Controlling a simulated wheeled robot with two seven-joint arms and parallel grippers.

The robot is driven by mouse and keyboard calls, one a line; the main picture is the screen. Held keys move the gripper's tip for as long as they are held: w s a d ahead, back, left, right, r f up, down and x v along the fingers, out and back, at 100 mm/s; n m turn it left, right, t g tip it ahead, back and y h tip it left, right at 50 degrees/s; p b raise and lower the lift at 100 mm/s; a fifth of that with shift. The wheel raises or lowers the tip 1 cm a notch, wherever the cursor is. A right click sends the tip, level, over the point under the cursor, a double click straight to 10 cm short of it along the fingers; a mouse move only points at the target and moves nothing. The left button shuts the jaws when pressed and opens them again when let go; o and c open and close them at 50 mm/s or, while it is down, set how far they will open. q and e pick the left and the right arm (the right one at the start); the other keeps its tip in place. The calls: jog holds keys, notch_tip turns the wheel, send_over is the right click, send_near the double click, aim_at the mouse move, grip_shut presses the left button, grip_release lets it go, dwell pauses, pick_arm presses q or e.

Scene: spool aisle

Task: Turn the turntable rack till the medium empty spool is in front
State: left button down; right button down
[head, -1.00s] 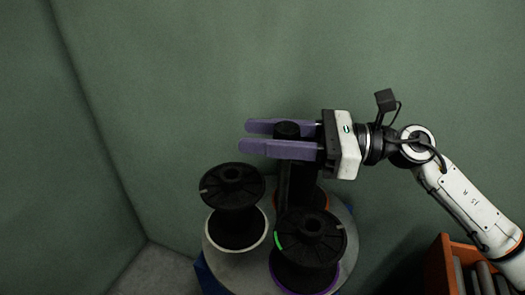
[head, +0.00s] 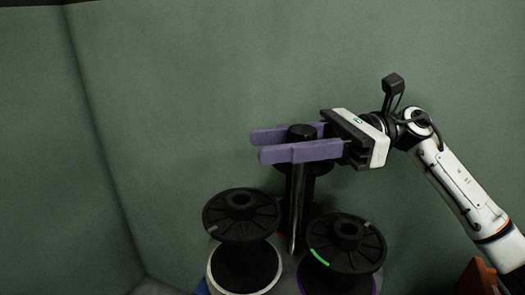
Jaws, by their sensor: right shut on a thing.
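The turntable rack (head: 289,272) shows only as slivers of grey disc between the spools, with an upright post (head: 297,205) topped by a black knob (head: 301,131). My right gripper (head: 301,143) is shut on the knob with its purple fingers either side. A black spool (head: 242,212) with a white lower rim stands front left. Another black spool (head: 346,243), with a green mark and purple lower rim, stands front right. A third black spool (head: 318,185) stands behind the post, partly hidden. All look bare; I cannot tell which is medium. My left gripper is out of view.
Green walls (head: 180,120) stand behind and to the left, meeting in a corner. An orange-brown container (head: 480,279) is cut off at the lower right. The space left of the rack is clear.

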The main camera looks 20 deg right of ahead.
dwell(0.3)
jog(key=c, duration=1.2)
grip_release()
notch_tip(320, 180, up, 10)
jog(key=shift+p, duration=0.85)
